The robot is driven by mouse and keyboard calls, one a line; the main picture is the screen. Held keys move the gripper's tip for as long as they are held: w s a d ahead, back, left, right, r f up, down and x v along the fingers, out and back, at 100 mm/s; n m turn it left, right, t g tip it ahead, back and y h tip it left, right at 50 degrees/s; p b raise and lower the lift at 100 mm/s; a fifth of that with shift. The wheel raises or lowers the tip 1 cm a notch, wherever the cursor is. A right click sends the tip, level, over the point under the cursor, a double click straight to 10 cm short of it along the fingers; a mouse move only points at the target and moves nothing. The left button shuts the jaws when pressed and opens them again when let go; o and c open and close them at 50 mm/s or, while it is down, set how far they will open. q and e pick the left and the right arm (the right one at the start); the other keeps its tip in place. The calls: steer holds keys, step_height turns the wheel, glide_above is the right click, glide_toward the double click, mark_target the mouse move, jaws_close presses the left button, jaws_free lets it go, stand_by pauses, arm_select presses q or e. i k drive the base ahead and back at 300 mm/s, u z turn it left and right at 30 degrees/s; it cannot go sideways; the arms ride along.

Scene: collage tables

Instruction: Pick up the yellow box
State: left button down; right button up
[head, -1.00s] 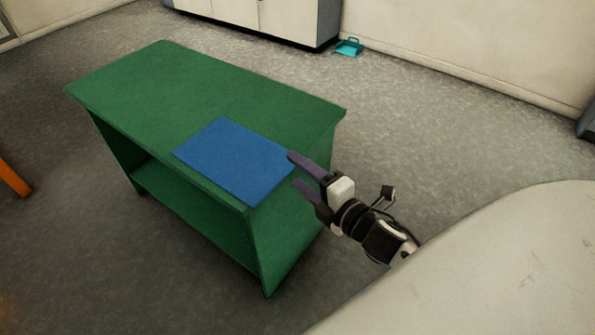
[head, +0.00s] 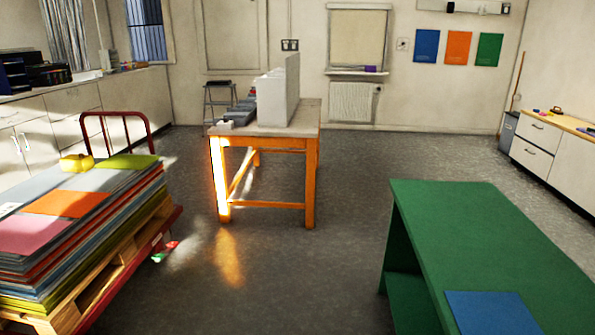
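A small yellow object (head: 76,162) lies on top of the stack of coloured sheets (head: 88,205) at the left of the head view. It may be the yellow box, but it is too small to tell its shape for sure. No other yellow box shows. Neither of my grippers is in view.
The stack rests on a wooden pallet (head: 66,316) on a red-handled cart (head: 147,130). An orange-legged table (head: 312,180) with a white panel stands mid-room. A green table (head: 480,230) with a blue sheet (head: 490,313) is at right. Grey floor (head: 300,275) lies clear between.

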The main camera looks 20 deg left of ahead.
mark_target(84, 166)
steer(key=u, duration=2.1)
